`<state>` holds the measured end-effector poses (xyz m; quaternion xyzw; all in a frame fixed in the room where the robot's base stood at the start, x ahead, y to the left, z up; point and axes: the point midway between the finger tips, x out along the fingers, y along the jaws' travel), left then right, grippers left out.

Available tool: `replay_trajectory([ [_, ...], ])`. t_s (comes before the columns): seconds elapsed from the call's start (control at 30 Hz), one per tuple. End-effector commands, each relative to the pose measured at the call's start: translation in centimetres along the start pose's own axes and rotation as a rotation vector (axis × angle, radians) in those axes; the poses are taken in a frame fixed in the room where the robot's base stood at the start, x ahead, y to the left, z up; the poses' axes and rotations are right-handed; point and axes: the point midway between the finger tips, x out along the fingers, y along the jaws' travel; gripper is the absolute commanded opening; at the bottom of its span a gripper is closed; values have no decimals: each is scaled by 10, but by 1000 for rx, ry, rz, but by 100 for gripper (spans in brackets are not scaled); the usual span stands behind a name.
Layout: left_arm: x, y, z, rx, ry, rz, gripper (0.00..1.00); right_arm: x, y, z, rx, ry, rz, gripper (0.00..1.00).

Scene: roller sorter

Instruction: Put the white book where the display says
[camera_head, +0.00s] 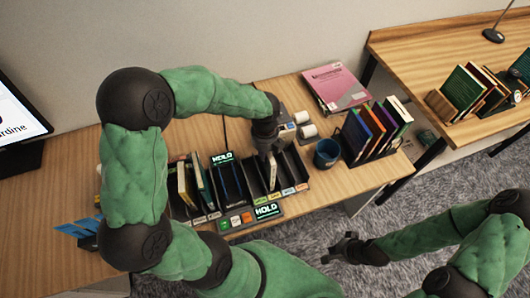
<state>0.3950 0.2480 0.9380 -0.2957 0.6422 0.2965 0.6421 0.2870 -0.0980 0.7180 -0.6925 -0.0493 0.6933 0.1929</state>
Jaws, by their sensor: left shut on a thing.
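My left gripper (270,150) is above the sorter on the desk and is shut on the white book (272,172). The book stands upright among the dark slots, its lower end down in the rack; I cannot tell whether it touches the bottom. The sorter's front display (267,211) reads HOLD in green. A smaller display (222,158) at the back also shows a green word, seemingly HOLD. My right gripper (338,248) is low over the carpet in front of the desk, open and empty.
Several books (200,180) stand in the sorter's left slots. A blue cup (327,153) and a rack of coloured books (372,132) are to the right, with a pink book (335,86) behind. A monitor (18,120) is at the far left. Small coloured buttons line the sorter's front.

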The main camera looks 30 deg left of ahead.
Motion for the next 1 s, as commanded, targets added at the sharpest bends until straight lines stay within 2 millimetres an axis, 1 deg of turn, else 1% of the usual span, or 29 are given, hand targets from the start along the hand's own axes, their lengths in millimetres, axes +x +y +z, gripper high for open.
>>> replay_trajectory([
  [0.33, 6, 0, 0, 0, 0, 0, 0, 3, 1, 0, 0, 0, 0, 0],
  [0.37, 6, 0, 0, 0, -1, 0, 35, 2, 1, 0, 0, 0, 0, 0],
  [0.4, 5, 0, 0, 0, -1, 0, 46, 2, 1, 0, 0, 0, 0, 0],
  [0.43, 5, 0, 0, 0, -1, 0, 54, 2, 1, 0, 0, 0, 0, 0],
  [0.8, 4, 0, 0, 0, 0, 0, 54, 2, 1, 0, 0, 0, 0, 0],
  [0.87, 0, 0, 0, -1, 0, 0, 54, 2, 1, 0, 0, 0, 0, 0],
  [0.97, -12, -1, 1, -1, -2, -2, 54, 2, 1, 0, 0, 0, 0, 0],
  [1.0, -19, -1, 1, 0, -3, -2, 54, 2, 1, 0, 0, 0, 0, 0],
])
